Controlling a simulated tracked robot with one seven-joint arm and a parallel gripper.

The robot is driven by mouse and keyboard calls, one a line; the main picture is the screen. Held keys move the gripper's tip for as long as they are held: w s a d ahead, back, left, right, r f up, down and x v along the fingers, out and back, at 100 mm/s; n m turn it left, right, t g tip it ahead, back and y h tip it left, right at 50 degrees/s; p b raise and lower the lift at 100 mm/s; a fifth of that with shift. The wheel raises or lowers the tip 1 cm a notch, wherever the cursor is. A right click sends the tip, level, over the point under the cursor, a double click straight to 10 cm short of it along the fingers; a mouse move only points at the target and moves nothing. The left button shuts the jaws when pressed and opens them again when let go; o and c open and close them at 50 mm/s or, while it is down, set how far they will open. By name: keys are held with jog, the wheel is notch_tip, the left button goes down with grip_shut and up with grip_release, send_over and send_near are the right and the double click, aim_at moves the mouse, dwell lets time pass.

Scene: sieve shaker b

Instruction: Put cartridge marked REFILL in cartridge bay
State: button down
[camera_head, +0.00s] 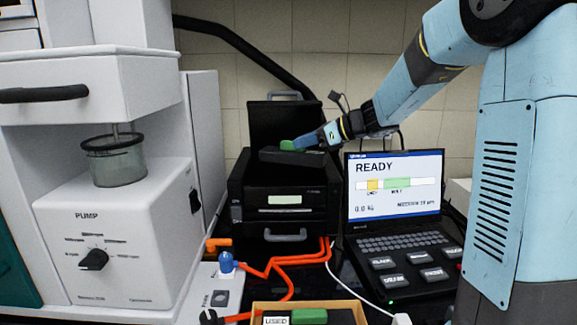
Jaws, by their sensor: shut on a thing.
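My gripper (309,142) is at the black machine in the middle of the head view, shut on the green grip (289,146) of a cartridge. A dark flat slab (292,157), apparently the cartridge's body, shows just below it, over the top of the machine. No REFILL marking can be read on it. The black machine (284,201) has its lid (278,120) raised at the back. The cartridge bay is hidden behind the slab and the machine's front, so I cannot tell whether the slab touches it or is partly inside.
A box labelled USED (259,308) holds another green-gripped item (309,317) at the bottom edge. A laptop (395,190) reading READY stands right of the machine. Orange cables (283,265) run in front. A white pump unit (105,235) fills the left.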

aim_at(296, 151)
jog(key=f, duration=0.1)
jog(key=w+a+f, duration=0.2)
jog(key=shift+w+a+f, duration=0.1)
jog(key=shift+a+f, duration=0.05)
jog(key=shift+f, duration=0.25)
jog(key=f, duration=0.3)
jog(key=shift+w+a+f, duration=0.2)
jog(key=shift+f, duration=0.2)
jog(key=shift+s+f, duration=0.1)
jog(key=shift+f, duration=0.25)
